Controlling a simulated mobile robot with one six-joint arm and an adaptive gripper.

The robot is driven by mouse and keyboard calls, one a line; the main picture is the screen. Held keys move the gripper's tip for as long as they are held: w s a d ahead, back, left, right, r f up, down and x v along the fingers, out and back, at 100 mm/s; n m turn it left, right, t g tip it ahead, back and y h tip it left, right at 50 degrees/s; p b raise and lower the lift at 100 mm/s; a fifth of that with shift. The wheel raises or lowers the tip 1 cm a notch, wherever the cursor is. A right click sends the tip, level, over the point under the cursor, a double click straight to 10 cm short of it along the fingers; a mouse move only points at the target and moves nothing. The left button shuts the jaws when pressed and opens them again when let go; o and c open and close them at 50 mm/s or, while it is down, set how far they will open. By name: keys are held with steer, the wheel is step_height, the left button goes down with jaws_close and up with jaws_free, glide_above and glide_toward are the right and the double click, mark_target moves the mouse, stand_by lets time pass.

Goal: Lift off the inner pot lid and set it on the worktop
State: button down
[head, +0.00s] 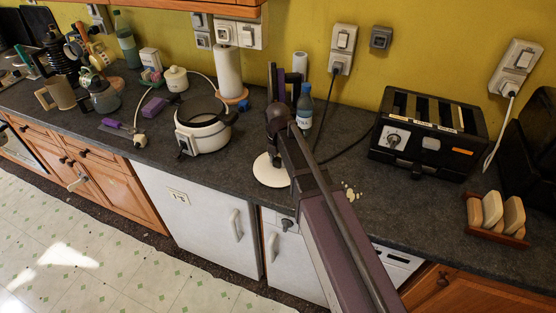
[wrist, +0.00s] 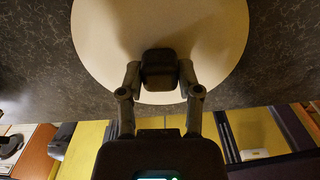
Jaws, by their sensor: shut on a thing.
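The inner pot lid is a round cream disc (head: 268,174) low over the worktop (head: 230,178), right of the pot, and it fills the top of the wrist view (wrist: 100,40). My gripper (wrist: 160,72) is shut on a dark block at the lid's middle, apparently its knob, with one finger on each side. In the head view my arm covers most of the gripper and part of the lid. I cannot tell whether the lid touches the worktop. The white pot (head: 190,143) stands left of the lid, its dark round top showing.
A blue bottle (head: 305,108) and paper roll (head: 229,72) stand behind. A black toaster (head: 428,135) and a wooden rack of slices (head: 496,216) are at the right. Small crumbs (head: 351,192) lie right of my arm. The worktop's front edge is close to the lid.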

steer(key=shift+c, duration=1)
jaws_free()
steer(key=shift+r+p, duration=0.25)
steer(key=shift+p, duration=0.05)
steer(key=shift+r+p, duration=3.5)
steer(key=shift+r, duration=0.05)
steer(key=shift+r, duration=0.2)
